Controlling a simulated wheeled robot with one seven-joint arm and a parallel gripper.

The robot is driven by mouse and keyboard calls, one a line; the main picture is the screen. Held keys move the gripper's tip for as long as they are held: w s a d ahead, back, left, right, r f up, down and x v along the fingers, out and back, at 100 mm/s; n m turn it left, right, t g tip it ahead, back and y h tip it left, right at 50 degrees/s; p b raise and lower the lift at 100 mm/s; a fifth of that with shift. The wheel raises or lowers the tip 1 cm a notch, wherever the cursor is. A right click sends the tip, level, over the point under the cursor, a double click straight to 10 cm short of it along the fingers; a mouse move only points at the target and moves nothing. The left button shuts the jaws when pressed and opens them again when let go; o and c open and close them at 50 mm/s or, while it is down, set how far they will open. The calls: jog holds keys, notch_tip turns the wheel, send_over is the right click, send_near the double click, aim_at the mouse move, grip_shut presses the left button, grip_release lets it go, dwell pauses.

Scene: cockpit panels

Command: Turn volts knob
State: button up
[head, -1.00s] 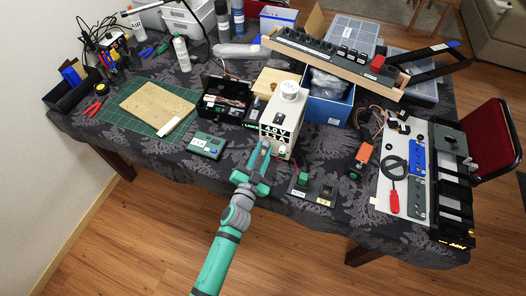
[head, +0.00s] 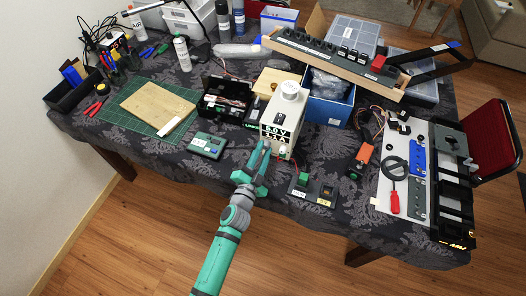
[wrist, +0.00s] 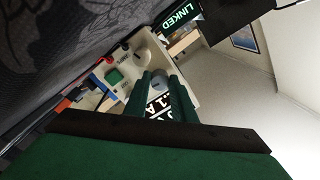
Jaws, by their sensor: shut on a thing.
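The white power supply (head: 282,112) stands near the table's front edge, with a black display (head: 275,133) that seems to read 5.0 V on its upper line. My gripper (head: 264,146) is at its front face, below and left of the display. In the wrist view my two green fingers (wrist: 158,84) are shut on a small grey knob (wrist: 157,80), taken as the volts knob. Its lettering is hidden by the fingers. A second pale knob (wrist: 143,56) and a green square button (wrist: 114,77) sit beside it on the panel, clear of the fingers.
A small green-grey box (head: 208,145) lies left of my gripper, and a dark switch panel (head: 313,190) lies to the right. A black open case (head: 225,100) and a blue box (head: 329,108) flank the supply.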

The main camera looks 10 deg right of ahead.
jog(key=o, duration=1.1)
jog(key=shift+c, duration=0.2)
jog(key=shift+s+a, duration=0.4)
jog(key=v, duration=0.9)
jog(key=shift+s, duration=0.4)
jog(key=shift+a, duration=0.1)
